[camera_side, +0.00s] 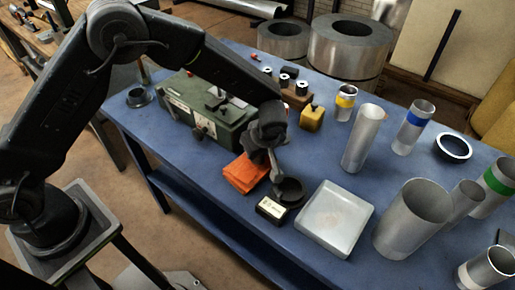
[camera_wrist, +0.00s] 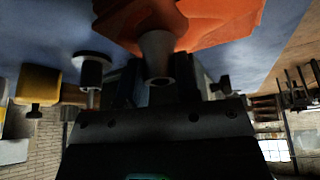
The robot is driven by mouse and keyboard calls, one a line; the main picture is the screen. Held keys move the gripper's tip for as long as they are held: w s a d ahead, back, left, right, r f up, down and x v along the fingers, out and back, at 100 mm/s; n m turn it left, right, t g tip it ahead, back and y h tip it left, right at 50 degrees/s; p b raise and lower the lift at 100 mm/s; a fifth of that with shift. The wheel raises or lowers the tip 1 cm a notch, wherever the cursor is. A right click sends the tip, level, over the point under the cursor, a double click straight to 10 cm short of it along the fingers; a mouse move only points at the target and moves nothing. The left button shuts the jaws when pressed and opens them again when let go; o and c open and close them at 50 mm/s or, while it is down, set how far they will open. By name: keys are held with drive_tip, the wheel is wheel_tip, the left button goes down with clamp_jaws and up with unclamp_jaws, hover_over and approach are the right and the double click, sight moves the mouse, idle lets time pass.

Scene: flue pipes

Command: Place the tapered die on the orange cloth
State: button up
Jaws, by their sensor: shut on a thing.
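The tapered die is a small grey metal cone with a round opening at its end; it shows in the wrist view (camera_wrist: 157,55) in front of the jaws. My gripper (camera_side: 272,152) is shut on it, and the die (camera_side: 277,174) hangs below the dark jaws in the side view. The orange cloth (camera_side: 243,174) lies folded on the blue bench, just left of and partly behind my gripper. It fills the top of the wrist view (camera_wrist: 225,20), behind the die. Whether the die touches anything below is hard to tell.
A black round dish (camera_side: 291,190) and a small black box with a pale label (camera_side: 271,208) sit close to my gripper. A white square tray (camera_side: 335,218) lies to the right. A green machine (camera_side: 208,112) stands behind the cloth. Several metal pipes stand farther right.

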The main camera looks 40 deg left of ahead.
drive_tip(key=o, duration=1)
drive_tip(key=shift+f, duration=0.1)
drive_tip(key=shift+o, duration=0.2)
drive_tip(key=v, duration=1.2)
drive_tip(key=shift+r, duration=0.2)
drive_tip(key=s+a+r+m+t+h, duration=0.25)
drive_tip(key=s+a+r+m, duration=0.55)
drive_tip(key=s+a+r, duration=0.6)
drive_tip(key=s+a+m+t+h, duration=0.1)
drive_tip(key=s+m, duration=0.4)
drive_tip(key=s, duration=0.4)
drive_tip(key=shift+a+h, duration=0.2)
drive_tip(key=shift+h, duration=0.15)
